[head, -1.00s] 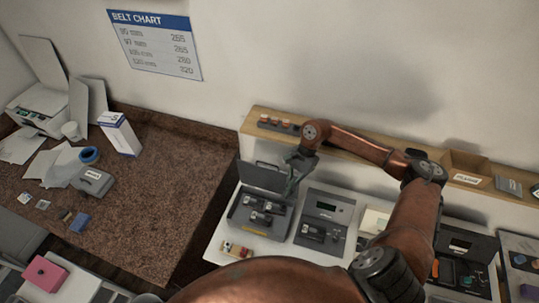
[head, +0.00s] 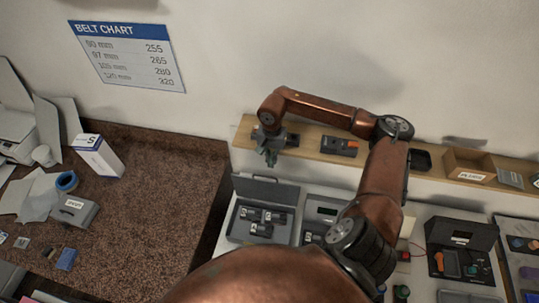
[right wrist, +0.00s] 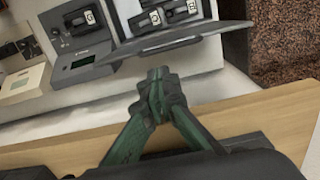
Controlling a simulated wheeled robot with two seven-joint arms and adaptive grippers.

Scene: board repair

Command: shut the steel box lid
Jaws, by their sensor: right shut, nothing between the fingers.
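The steel box (head: 234,228) is a dark grey case on the white bench, with several dark lettered blocks inside. Its lid (head: 268,189) stands open, raised at the back of the box. My right gripper (head: 271,157) is shut and empty, above and behind the lid, in front of the wooden shelf. In the right wrist view the closed green fingertips (right wrist: 158,74) point toward the outer side of the lid (right wrist: 182,40), with a small gap between them in the picture. Part of the box interior shows beyond the lid there. My left gripper is not in view.
The wooden shelf (head: 315,149) runs along the wall behind the box, with a dark case (head: 340,146) and a bin (head: 469,166) on it. A grey device (head: 320,212) stands right of the box. A brown counter (head: 160,200) lies to the left.

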